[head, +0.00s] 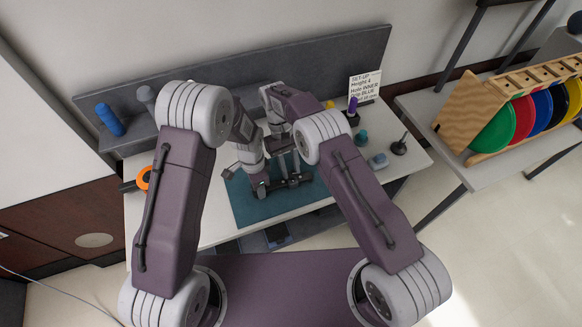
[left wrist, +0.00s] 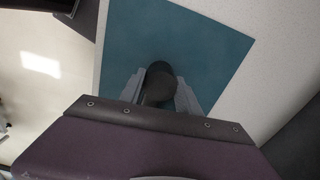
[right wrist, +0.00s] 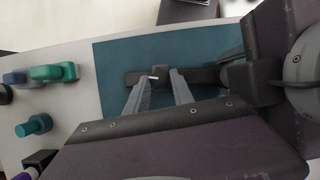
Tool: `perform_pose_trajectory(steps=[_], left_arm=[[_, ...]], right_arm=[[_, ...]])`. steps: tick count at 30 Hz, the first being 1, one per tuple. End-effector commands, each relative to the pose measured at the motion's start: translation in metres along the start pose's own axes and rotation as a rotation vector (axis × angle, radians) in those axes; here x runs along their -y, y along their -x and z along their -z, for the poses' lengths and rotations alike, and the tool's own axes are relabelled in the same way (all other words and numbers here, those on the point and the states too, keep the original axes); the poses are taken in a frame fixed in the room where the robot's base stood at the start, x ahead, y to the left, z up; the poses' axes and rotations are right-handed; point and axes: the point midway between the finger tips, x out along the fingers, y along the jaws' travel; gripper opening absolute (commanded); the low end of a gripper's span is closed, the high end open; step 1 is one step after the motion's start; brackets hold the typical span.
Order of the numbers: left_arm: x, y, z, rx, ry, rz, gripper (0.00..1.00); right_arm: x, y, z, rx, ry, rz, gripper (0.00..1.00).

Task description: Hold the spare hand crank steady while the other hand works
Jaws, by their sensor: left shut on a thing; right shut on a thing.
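The spare hand crank (right wrist: 204,78) is a dark bar held above the teal mat (head: 242,210). In the left wrist view, my left gripper (left wrist: 160,88) is shut on a dark rounded part of the crank (left wrist: 158,80). In the head view, both grippers meet low over the mat, the right one (head: 298,182) beside the left one; the crank is small and partly hidden there.
Teal pieces (right wrist: 54,72) and a purple-topped bottle (head: 352,106) stand right of the mat. A blue cylinder (head: 110,119) and an orange ring (head: 144,178) are at the left. A sign (head: 364,86) stands at the back. A rack of coloured discs (head: 520,112) is far right.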

Motion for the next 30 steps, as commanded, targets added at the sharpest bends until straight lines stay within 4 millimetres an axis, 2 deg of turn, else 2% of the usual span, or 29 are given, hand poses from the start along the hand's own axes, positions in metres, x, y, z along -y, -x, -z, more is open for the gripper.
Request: perform_pose_trajectory(steps=[12,29,30], left_arm=[[-0.0006,-0.0003,-0.0004,0.001,0.0,-0.002,0.0],[-0.0006,-0.0004,-0.0004,0.001,-0.001,-0.002,0.0],[-0.0006,-0.0003,-0.0004,0.001,0.0,-0.002,0.0]], right_arm=[[0.0018,0.0006,-0.0002,-0.001,0.16,-0.067,0.0],[0.0019,0.0004,-0.0001,0.0,0.18,-0.076,0.0],[0.0019,0.0004,-0.0001,-0.001,0.18,-0.076,0.4]])
